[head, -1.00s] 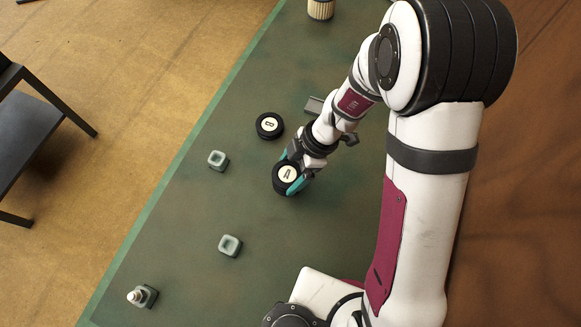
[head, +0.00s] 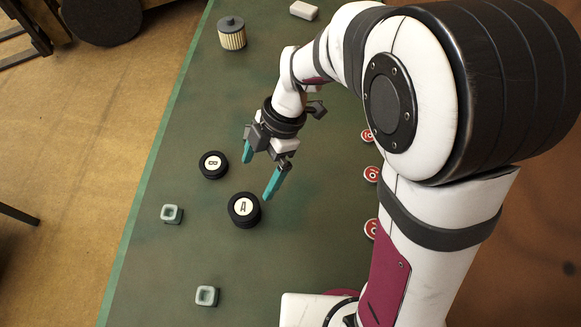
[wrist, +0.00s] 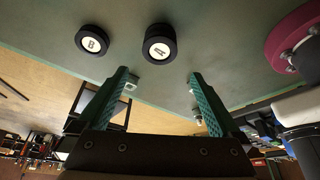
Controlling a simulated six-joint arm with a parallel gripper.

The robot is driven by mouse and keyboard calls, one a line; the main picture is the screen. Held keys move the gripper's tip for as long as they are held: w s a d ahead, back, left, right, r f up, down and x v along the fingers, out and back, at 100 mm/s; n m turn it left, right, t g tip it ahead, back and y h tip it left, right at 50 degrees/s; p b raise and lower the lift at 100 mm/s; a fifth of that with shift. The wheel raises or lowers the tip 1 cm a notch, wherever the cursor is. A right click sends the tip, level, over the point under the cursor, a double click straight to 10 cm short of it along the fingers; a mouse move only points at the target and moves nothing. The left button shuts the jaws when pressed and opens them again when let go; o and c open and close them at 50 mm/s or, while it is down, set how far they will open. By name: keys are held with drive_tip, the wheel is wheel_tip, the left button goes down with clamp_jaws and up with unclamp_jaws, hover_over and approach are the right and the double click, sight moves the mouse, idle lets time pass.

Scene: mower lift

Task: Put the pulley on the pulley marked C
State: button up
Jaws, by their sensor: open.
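A black round pulley marked A (head: 243,207) stands on the green surface, with a second black layer under its top; I cannot tell whether that is another pulley. It also shows in the wrist view (wrist: 160,42). A black pulley marked B (head: 213,165) lies to its upper left, and in the wrist view (wrist: 92,40) it is left of A. I cannot make out a pulley marked C. My gripper (head: 259,174) is open and empty, its teal fingers apart and clear of both pulleys. In the wrist view the fingers (wrist: 158,77) point toward A with a gap.
Two small grey-green square blocks (head: 171,214) (head: 207,296) stand left of and below A. A ribbed filter canister (head: 232,33) and a white block (head: 304,11) are at the far end. Red discs with white centres (head: 371,174) show beside my arm, partly hidden.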

drive_tip(key=s+d+r+m, duration=0.2)
drive_tip(key=s+d+m, duration=0.2)
drive_tip(key=m, duration=0.6)
drive_tip(key=s+d+r+m+t+h, duration=0.1)
drive_tip(key=s+d+m, duration=0.4)
drive_tip(key=m, duration=0.5)
drive_tip(key=s+d+r+m+t, duration=0.1)
drive_tip(key=s+d+r+m, duration=0.3)
drive_tip(key=m, duration=0.6)
drive_tip(key=shift+s+d+h, duration=0.4)
drive_tip(key=shift+s+d, duration=0.2)
drive_tip(key=shift+d, duration=0.2)
